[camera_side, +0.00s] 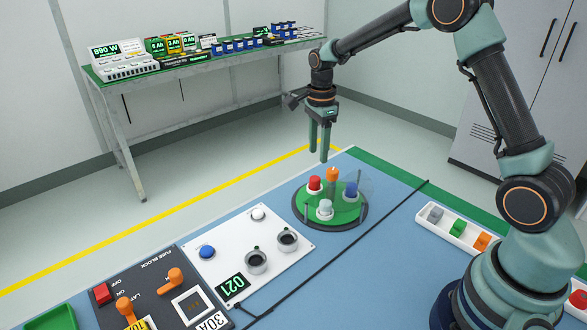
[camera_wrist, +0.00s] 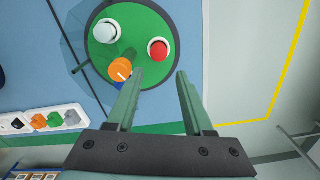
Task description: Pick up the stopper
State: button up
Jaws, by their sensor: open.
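The green turntable (camera_side: 336,222) on the blue table carries a red-capped piece (camera_side: 314,184), an orange piece (camera_side: 333,175), a blue piece (camera_side: 350,191) and a white-grey piece (camera_side: 325,209). I cannot tell which is the stopper. In the wrist view, the red piece (camera_wrist: 158,50) is right, the white piece (camera_wrist: 107,31) upper left and the orange piece (camera_wrist: 120,70) lower, largely hiding the blue piece. My gripper (camera_side: 319,150) is open and empty, pointing down above the turntable's far side. Its fingers also show in the wrist view (camera_wrist: 157,78).
A see-through panel on posts (camera_side: 362,208) stands around part of the turntable. A white panel (camera_side: 228,254) with buttons and a fuse block (camera_side: 150,290) lie left. A white power strip (camera_side: 457,232) with coloured plugs lies right.

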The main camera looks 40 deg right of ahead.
aim_at(315, 178)
notch_tip(315, 178, down, 3)
jog(key=shift+f, duration=0.1)
jog(key=shift+a+f, duration=0.2)
jog(key=shift+f, duration=1.15)
jog(key=shift+a+f, duration=0.15)
jog(key=shift+f, duration=1.2)
grip_shut()
